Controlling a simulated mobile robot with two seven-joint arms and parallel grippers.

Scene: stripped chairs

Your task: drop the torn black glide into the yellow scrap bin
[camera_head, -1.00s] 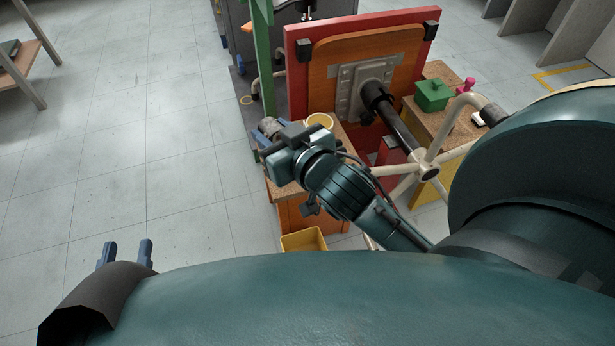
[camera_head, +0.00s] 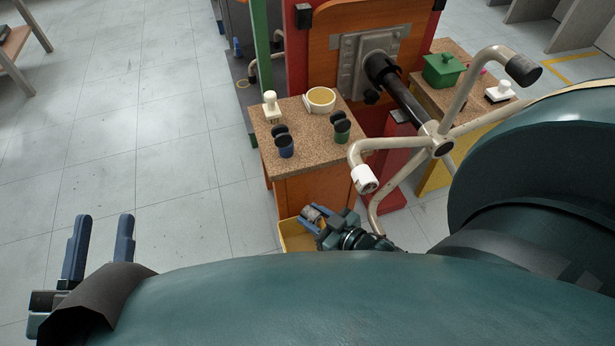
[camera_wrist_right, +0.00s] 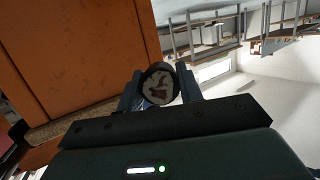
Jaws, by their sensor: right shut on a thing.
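The torn glide (camera_wrist_right: 160,83) is a dark round cap with a pale, brown-patched face, held between the blue fingers of my right gripper (camera_wrist_right: 158,88). In the head view my right gripper (camera_head: 314,216) is shut on the glide, which looks grey and small there. The gripper is low, over the yellow scrap bin (camera_head: 288,237) in the picture. The bin stands by the foot of the orange cabinet, partly hidden by my gripper and my body; its inside is mostly hidden. My left gripper (camera_head: 103,217) is open and empty at lower left.
The chair's cream legs (camera_head: 400,143) reach out right of the bin. Floor at left is clear.

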